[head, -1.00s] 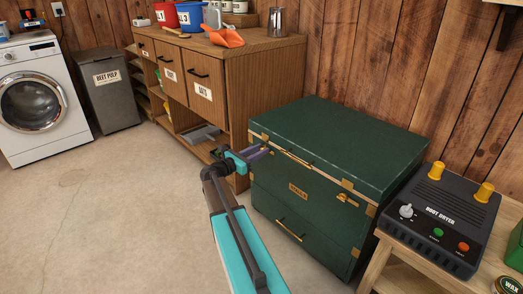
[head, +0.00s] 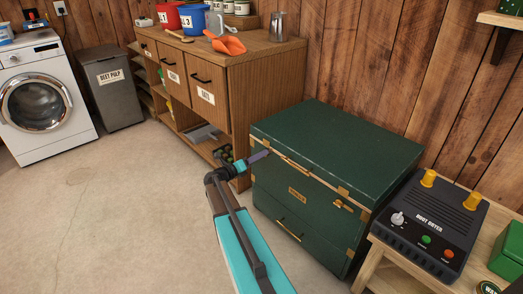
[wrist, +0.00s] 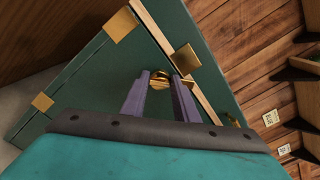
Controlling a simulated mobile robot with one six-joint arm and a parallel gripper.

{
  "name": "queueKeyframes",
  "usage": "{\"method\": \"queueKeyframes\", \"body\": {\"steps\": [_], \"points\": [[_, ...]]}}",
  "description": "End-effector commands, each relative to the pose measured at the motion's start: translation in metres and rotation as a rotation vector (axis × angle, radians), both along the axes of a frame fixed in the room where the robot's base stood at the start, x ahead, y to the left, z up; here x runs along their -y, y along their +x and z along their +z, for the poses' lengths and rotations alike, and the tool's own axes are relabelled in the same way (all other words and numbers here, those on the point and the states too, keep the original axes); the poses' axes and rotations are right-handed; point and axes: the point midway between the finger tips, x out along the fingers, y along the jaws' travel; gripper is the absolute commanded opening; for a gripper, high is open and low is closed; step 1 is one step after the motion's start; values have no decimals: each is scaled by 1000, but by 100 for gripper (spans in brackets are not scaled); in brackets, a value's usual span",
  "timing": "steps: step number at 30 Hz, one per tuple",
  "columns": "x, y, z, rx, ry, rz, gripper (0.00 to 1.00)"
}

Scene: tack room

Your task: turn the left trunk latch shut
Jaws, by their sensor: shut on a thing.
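The dark green trunk (head: 335,145) stands against the plank wall with its lid down. Its left latch (wrist: 160,79) is a small brass piece on the front, seen in the wrist view between my fingertips. In the head view my gripper hides this latch. My gripper (wrist: 160,84) has purple fingers and is shut on the left latch; it also shows in the head view (head: 264,154) at the trunk's upper left front. The right latch (head: 342,205) is brass and sits on the front near the right corner, clear of my gripper.
A wooden cabinet (head: 222,67) stands close behind and left of the trunk. A boot dryer (head: 430,225) sits on a low wooden bench to the right. A brass handle (head: 288,230) sticks out from the trunk's lower front. The floor at left is clear.

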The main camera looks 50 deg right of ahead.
Motion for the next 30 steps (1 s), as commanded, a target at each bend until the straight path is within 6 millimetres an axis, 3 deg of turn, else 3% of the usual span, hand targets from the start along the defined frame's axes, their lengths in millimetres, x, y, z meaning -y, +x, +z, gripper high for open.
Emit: {"method": "queueKeyframes", "body": {"steps": [18, 30], "points": [[0, 0, 2, -569, 42, -5, 5], [1, -1, -2, -774, 56, -5, 5]]}}
